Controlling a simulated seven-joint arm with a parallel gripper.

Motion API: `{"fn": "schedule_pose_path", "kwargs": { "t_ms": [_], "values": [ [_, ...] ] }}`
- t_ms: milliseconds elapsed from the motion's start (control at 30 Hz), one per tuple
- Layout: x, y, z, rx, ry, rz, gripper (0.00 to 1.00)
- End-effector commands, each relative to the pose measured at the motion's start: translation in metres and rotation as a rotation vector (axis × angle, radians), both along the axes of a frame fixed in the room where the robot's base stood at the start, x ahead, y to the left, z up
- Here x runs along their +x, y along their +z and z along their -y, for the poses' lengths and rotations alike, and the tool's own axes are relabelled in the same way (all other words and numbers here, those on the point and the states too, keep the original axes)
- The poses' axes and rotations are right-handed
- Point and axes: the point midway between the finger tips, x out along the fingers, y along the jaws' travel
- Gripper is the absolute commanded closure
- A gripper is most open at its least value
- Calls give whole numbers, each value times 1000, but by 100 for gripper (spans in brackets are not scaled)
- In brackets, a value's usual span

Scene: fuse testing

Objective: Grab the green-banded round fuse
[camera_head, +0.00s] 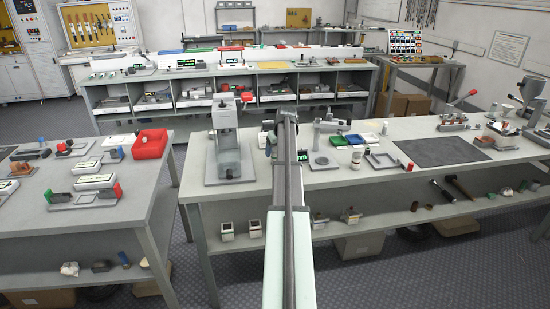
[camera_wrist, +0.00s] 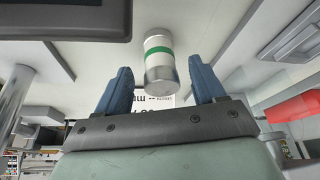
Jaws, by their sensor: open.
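In the wrist view, the round fuse (camera_wrist: 159,65) is a white cylinder with metal end caps and a green band. It lies beyond and between the two blue fingers of my gripper (camera_wrist: 162,82), with its near cap around the level of the fingertips. The fingers are spread, with a visible gap on each side of the fuse, and I see no contact. In the head view, my arm covers the middle of the right-hand bench, and I cannot clearly make out the gripper or this fuse there.
The right-hand bench (camera_head: 350,178) carries a press-like device (camera_head: 228,150) left of my arm and a dark mat (camera_head: 440,151) to the right. A red bin (camera_head: 150,143) stands on the left table. Red also shows at right in the wrist view.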

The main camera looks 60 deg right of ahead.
Motion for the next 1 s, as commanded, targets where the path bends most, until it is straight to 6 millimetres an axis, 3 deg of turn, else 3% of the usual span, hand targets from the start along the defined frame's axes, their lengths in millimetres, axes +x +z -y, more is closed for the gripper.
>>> {"fn": "schedule_pose_path", "kwargs": {
  "t_ms": [200,467,1000],
  "values": [
    [10,-24,5,0,0,0,31],
    [10,-26,5,-2,0,1,32],
    [10,-26,5,-2,0,1,84]
  ]
}}
